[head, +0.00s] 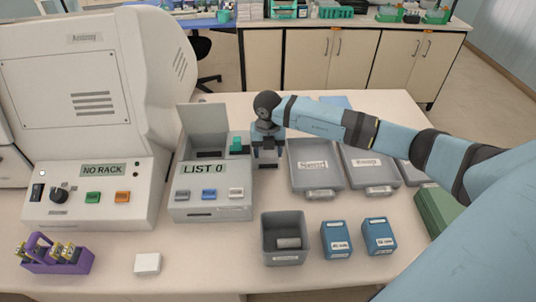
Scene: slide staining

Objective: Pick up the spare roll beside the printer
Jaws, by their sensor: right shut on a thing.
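The printer (212,203), a grey box marked "LIST 0", stands left of centre with its lid raised. A small green part (236,144) sits at its top right. My right gripper (267,160) points down just right of the printer and is shut on the spare roll (267,146). Only a small pale bit of the roll shows between the fingers; the rest is hidden. I cannot tell whether it still touches the table. My left gripper is out of view.
Grey trays (315,178) lie right of the gripper. A grey bin (284,258) with a pale cylinder inside and two blue boxes (336,246) stand in front. A large white machine (100,90) and a purple rack (60,264) are at left.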

